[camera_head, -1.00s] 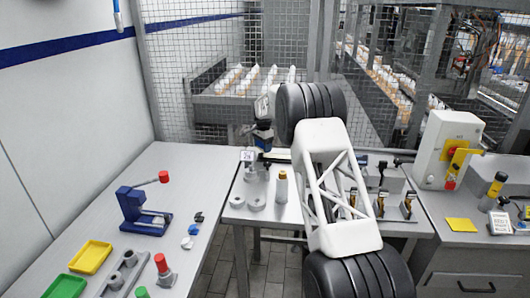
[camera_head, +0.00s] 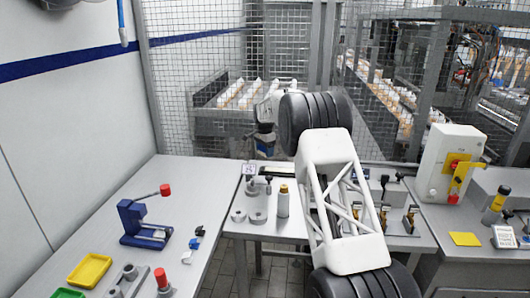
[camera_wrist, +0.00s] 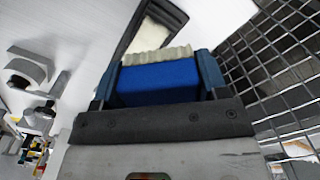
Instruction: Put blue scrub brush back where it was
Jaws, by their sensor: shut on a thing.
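The blue scrub brush (camera_wrist: 158,82) has a blue block and cream bristles. In the wrist view it sits between the two fingers of my gripper (camera_wrist: 158,78), which is shut on it. The bristles point away from the palm, toward a dark-rimmed tray with a pale inside (camera_wrist: 133,38). I cannot tell whether the brush touches it. In the head view my gripper (camera_head: 265,142) is over the back edge of the middle table, near the mesh fence. The brush is too small and dark to make out clearly there.
The mesh fence (camera_head: 200,90) stands close behind my gripper. A bottle with an orange cap (camera_head: 283,202) and grey round fixtures (camera_head: 258,205) stand on the middle table. The left table holds a blue press (camera_head: 140,225) and a yellow tray (camera_head: 90,270).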

